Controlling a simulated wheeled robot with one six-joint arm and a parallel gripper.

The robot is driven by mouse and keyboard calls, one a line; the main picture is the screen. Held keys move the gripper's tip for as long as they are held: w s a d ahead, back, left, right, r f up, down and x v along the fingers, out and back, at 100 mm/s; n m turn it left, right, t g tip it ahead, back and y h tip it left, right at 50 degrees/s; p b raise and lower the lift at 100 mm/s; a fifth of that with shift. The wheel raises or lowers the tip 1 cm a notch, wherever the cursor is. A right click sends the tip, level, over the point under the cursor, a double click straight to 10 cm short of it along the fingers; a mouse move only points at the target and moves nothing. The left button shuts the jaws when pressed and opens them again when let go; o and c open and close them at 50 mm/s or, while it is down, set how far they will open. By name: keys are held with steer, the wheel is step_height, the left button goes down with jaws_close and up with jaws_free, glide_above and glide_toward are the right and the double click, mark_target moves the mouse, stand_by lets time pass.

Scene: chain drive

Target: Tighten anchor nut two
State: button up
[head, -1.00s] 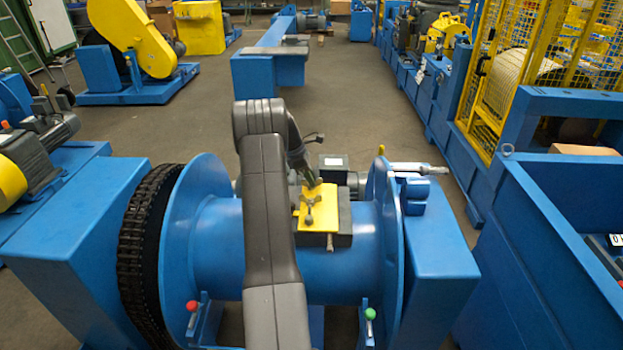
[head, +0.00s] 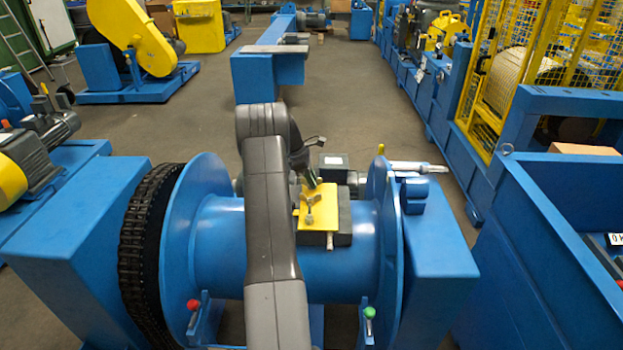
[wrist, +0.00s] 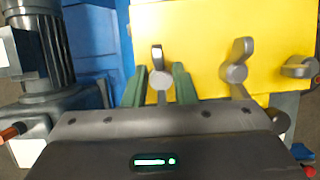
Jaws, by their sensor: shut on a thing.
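A yellow plate (head: 328,197) sits on a dark block on the blue drum (head: 345,262). In the wrist view the plate (wrist: 215,45) carries a row of grey wing nuts. The left wing nut (wrist: 158,62) stands between the green fingers of my gripper (wrist: 160,85), which is shut on it. The middle wing nut (wrist: 237,62) and right wing nut (wrist: 300,67) are clear of the fingers. No label shows which one is anchor nut two. In the head view my gripper is at the plate's far left side, mostly hidden by my arm; one wing nut (head: 309,201) shows nearer.
The drum has a blue flange at each end and a dark chain (head: 150,240) around its left side. A grey motor (wrist: 38,50) stands left of the fingers. A red knob (head: 192,305) and a green knob (head: 369,313) stand in front.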

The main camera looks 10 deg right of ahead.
steer(key=o, duration=0.6)
steer(key=shift+o, duration=0.2)
steer(key=b+v, duration=0.1)
steer(key=v, duration=1.3)
steer(key=shift+f, duration=0.1)
steer(key=p+x, duration=0.1)
steer(key=x, duration=1.2)
steer(key=shift+d+f, duration=0.2)
steer(key=shift+f, duration=0.2)
steer(key=shift+n, duration=0.5)
